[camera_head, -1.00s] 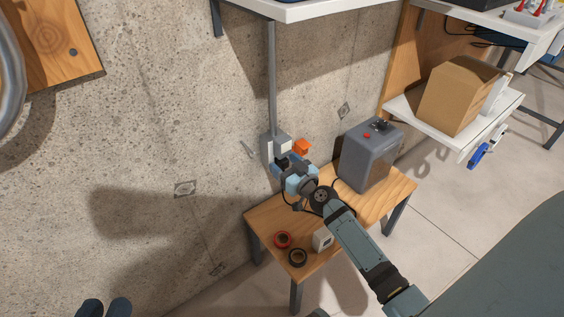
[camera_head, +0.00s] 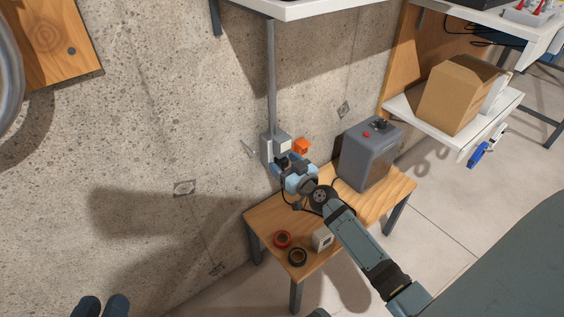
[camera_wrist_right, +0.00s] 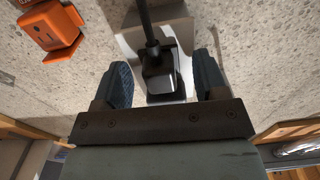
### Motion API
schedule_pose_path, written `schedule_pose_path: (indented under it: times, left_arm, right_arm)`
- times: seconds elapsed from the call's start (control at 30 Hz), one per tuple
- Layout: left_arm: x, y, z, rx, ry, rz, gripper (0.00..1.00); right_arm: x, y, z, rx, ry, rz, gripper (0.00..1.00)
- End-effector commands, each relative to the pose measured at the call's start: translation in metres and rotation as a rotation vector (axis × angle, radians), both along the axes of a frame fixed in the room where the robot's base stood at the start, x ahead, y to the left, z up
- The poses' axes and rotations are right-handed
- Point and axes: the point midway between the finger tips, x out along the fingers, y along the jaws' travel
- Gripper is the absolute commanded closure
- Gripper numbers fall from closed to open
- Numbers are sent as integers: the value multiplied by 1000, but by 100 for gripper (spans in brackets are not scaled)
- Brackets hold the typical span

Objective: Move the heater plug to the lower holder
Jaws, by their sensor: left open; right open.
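The black plug (camera_wrist_right: 158,72) with its thick cable shows in the right wrist view, against a grey-white box. The same grey box (camera_head: 281,144) is on the wall in the head view. My right gripper (camera_wrist_right: 163,82) is open, one finger on each side of the plug, with gaps visible. In the head view my right gripper (camera_head: 281,165) is just below the grey box and hides the plug. An orange holder (camera_head: 302,146) is on the wall right of the box; it also shows in the right wrist view (camera_wrist_right: 49,27). My left gripper (camera_head: 104,307) is open and empty at bottom left.
A grey heater-like unit (camera_head: 371,152) stands on a wooden table (camera_head: 266,218) below the box. Red tape (camera_head: 283,239), black tape (camera_head: 297,257) and a small white box (camera_head: 322,239) lie near its left end. A cardboard box (camera_head: 455,95) sits on a white shelf.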

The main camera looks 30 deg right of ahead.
Motion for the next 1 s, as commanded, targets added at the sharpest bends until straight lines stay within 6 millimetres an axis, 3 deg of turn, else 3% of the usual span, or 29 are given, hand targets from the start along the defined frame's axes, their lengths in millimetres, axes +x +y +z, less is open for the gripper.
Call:
schedule_pose_path:
  times: [0.03, 0.3, 0.33, 1.0]
  left_arm:
    - [-1, 0, -1, 0, 2, 0, 57]
    - [-4, 0, -5, 0, 15, 0, 57]
    - [-4, 0, -5, 0, 15, 0, 57]
    - [1, 0, 1, 0, -2, -1, 57]
  right_arm:
    - [0, 0, 0, 0, 0, 0, 34]
    - [0, 0, 0, 1, 0, 0, 96]
    - [0, 0, 0, 0, 0, 0, 98]
    - [-23, -2, 0, 0, -1, 0, 99]
